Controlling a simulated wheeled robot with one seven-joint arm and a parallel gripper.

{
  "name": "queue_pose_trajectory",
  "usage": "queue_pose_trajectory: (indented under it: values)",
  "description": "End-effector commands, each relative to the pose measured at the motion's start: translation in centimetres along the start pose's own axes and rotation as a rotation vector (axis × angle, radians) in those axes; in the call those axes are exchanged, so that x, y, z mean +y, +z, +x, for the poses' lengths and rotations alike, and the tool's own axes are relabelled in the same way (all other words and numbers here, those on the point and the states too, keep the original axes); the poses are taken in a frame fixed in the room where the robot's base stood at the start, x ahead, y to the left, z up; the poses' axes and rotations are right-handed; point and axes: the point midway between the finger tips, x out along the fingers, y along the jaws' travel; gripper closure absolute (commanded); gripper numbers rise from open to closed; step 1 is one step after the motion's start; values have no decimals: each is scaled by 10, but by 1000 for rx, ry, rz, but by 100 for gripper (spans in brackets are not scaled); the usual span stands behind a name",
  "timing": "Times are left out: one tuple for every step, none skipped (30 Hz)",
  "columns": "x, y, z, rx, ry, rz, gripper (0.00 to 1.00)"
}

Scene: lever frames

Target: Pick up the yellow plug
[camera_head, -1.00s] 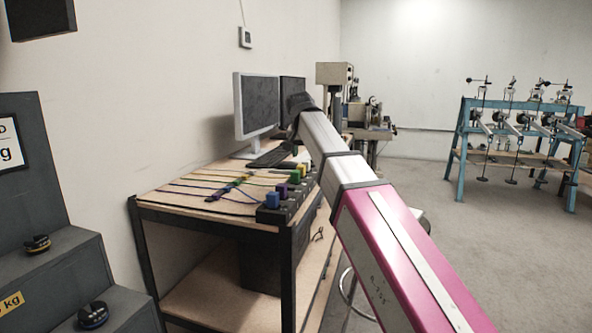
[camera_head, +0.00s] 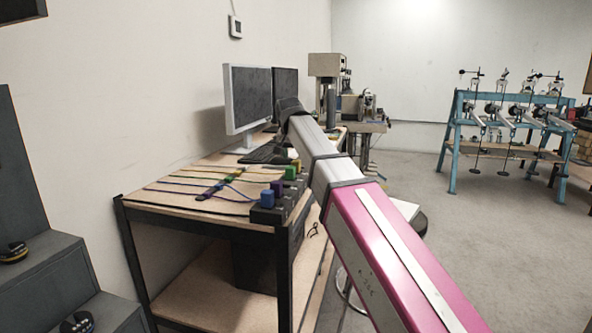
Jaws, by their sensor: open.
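The yellow plug (camera_head: 297,163) is a small yellow patch at the far end of a row of coloured plugs on the table, close beside my arm. It is too small and partly covered to show its full shape. Nearer in the same row stand a green plug (camera_head: 290,173), a purple plug (camera_head: 279,187) and a blue plug (camera_head: 267,197), in a dark socket block (camera_head: 268,215) at the table's right edge. My pink and silver arm reaches over the scene from the lower right to a black joint above the table. My gripper does not show.
The wooden table (camera_head: 150,202) has a black frame and coloured cables lying across it. Two monitors (camera_head: 246,97) and a keyboard (camera_head: 262,153) stand behind the plugs. Grey stepped blocks (camera_head: 55,265) are at the left. Open floor (camera_head: 480,250) lies to the right, before a blue test frame (camera_head: 455,145).

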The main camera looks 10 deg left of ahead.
Motion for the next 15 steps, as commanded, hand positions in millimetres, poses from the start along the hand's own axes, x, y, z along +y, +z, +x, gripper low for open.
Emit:
queue_pose_trajectory:
  values:
    - [1,2,6,-1,0,0,38]
    - [2,2,10,-1,1,0,38]
    - [2,4,16,-2,1,0,38]
    - [3,4,21,-2,2,0,38]
    - [3,4,25,-2,1,0,38]
    - [2,4,30,-1,1,0,38]
    - [2,3,34,-1,1,0,38]
    - [2,3,37,-1,1,0,38]
    - [2,4,40,-2,1,0,38]
    - [2,4,41,-2,1,0,38]
    - [2,4,42,-1,1,0,38]
    - [2,4,43,-1,0,0,38]
    - [2,4,42,-1,0,0,38]
    - [2,4,42,-1,0,0,38]
    - [2,4,42,-1,0,0,38]
